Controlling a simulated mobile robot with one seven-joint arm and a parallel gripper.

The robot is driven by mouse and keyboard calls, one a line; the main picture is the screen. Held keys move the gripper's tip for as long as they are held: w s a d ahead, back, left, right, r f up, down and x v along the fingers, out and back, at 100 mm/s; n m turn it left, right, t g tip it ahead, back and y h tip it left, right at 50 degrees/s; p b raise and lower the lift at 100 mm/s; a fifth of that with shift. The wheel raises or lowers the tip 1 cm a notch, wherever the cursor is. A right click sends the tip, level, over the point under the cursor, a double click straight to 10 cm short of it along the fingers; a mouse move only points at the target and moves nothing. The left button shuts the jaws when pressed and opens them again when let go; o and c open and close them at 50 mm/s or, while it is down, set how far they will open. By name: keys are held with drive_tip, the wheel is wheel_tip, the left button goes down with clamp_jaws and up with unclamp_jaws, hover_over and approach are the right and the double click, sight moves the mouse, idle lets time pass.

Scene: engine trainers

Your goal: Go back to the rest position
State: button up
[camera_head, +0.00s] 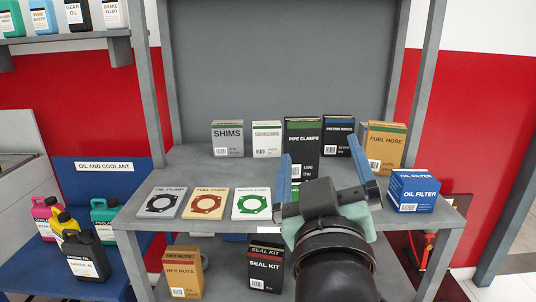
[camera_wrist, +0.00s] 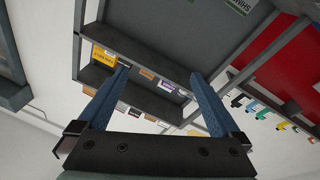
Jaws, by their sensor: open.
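My gripper (camera_head: 324,168) is open, with its two blue fingers spread apart and nothing visible between them. In the head view it stands in front of the right half of the grey shelf (camera_head: 300,221), near the pipe clamps box (camera_head: 302,138) and left of the oil filter box (camera_head: 412,191). In the wrist view the gripper (camera_wrist: 160,72) shows both blue fingers wide apart, with shelving beyond them. My arm covers part of the shelf's front edge.
Several boxes, including shims (camera_head: 227,139) and fuel hose (camera_head: 384,147), stand at the shelf's back. Gasket cards such as the fuel pump card (camera_head: 206,203) lie at front left. Below are hex nuts (camera_head: 183,271) and seal kit (camera_head: 265,268) boxes. Coolant jugs (camera_head: 86,256) stand left. Grey uprights flank the shelf.

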drive_tip(key=s+a+r+m+t+y+p, duration=0.15)
drive_tip(key=s+a+r+t, duration=0.35)
drive_tip(key=r, duration=0.6)
drive_tip(key=s+a+r+m+t+p, duration=0.2)
drive_tip(key=s+r, duration=0.6)
drive_tip(key=r, duration=0.2)
wheel_tip(320, 180, up, 17)
drive_tip(key=p, duration=1.7)
drive_tip(key=shift+w+d, duration=0.15)
drive_tip(key=shift+w, duration=0.2)
